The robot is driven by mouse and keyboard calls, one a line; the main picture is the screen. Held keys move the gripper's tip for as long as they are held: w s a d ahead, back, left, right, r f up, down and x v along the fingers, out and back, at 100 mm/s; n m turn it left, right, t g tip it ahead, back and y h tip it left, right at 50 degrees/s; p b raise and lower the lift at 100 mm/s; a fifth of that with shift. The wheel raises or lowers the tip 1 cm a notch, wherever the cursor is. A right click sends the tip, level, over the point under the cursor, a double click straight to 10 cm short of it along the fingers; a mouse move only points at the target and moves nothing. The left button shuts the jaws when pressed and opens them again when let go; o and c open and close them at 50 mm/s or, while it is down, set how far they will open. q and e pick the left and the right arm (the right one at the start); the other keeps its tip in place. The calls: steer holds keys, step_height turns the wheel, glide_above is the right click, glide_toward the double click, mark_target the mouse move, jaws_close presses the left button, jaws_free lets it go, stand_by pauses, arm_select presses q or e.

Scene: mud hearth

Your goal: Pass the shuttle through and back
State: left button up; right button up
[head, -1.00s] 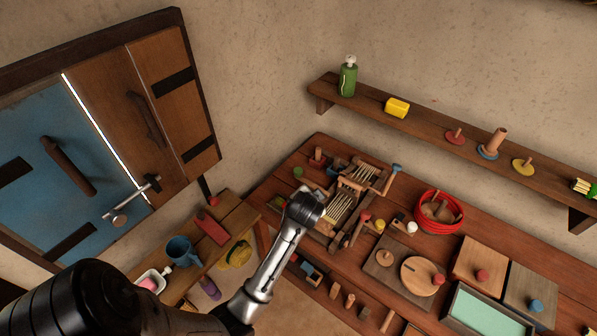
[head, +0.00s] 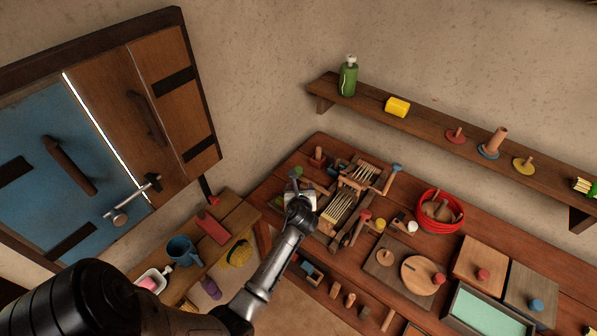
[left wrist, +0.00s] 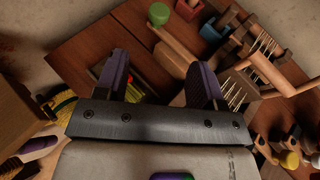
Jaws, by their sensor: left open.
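The small wooden loom (head: 340,207) with pale warp threads stands on the red-brown workbench; it also shows at the right in the left wrist view (left wrist: 262,70). My left gripper (head: 298,190) is at the loom's left side, over the bench's left end. In the left wrist view its two purple-lined fingers (left wrist: 160,80) are apart, with nothing clearly held between them. A pale wooden bar (left wrist: 173,50) lies just beyond the fingertips, beside the loom; I cannot tell whether it is the shuttle. My right gripper is not in view.
A green cylinder (left wrist: 159,14) stands near the bench's back left. A red coil basket (head: 440,212) and boards with knobs (head: 482,262) are right of the loom. A lower side table (head: 225,222) is at the left; a wall shelf (head: 430,132) runs above.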

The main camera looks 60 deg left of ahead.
mark_target(298, 170)
arm_select(q)
steer(key=b+x, duration=0.3)
steer(key=x, duration=0.9)
steer(key=shift+a+f, duration=0.1)
steer(key=shift+f, duration=0.1)
steer(key=shift+w+a+f+b, duration=0.2)
steer(key=shift+w+a+b, duration=0.25)
steer(key=shift+a, duration=0.15)
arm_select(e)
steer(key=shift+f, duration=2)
